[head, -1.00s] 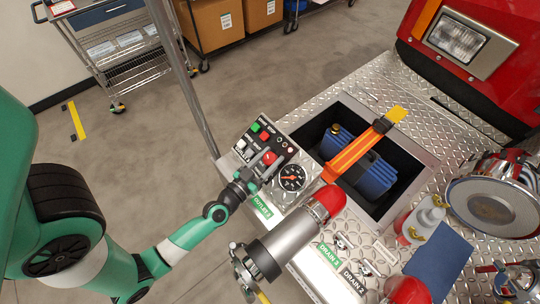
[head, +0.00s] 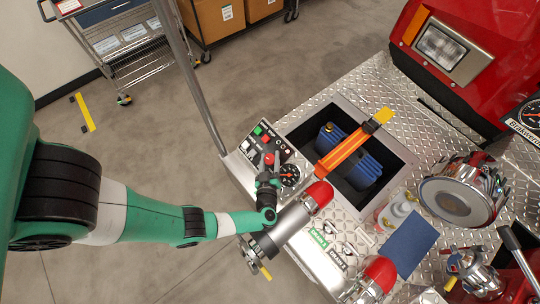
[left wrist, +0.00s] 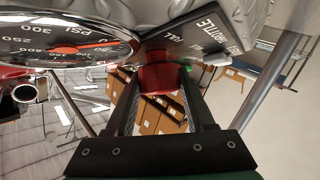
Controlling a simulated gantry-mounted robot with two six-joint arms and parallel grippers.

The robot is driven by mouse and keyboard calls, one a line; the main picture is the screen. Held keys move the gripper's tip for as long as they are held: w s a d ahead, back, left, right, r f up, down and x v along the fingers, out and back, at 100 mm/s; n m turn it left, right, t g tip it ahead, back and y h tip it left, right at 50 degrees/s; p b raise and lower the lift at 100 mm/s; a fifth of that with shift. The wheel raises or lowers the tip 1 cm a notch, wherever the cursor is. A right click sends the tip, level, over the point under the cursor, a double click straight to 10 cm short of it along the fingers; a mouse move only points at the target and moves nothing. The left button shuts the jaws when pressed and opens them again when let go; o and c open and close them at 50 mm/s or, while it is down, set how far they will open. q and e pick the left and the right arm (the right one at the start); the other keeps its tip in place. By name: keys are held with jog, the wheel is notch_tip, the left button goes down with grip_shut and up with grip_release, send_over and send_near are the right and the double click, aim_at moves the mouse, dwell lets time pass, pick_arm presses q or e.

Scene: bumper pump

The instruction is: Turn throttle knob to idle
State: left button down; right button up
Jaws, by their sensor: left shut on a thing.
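The red throttle knob (head: 268,158) is on the small black control panel (head: 252,144) at the pump's left edge. In the left wrist view the knob (left wrist: 160,76) sits between the fingertips, beside a dark plate (left wrist: 196,38) lettered THROTTLE and FULL. My left gripper (head: 267,167) reaches the knob from the front and is shut on it; both fingers (left wrist: 160,88) show in the left wrist view. The fingers hide part of the knob, and I cannot read its pointer setting. My right gripper is not in view.
A pressure gauge (head: 289,174) sits close right of the left gripper. A red-tipped nozzle (head: 318,194) lies just below it. An orange strap (head: 340,152) crosses an open bay with blue containers. A metal pole (head: 190,75) rises at the left.

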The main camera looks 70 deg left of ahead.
pick_arm(q)
jog(key=shift+n+g, duration=1.3)
jog(key=shift+g, duration=0.1)
jog(key=shift+c, duration=1.4)
grip_release()
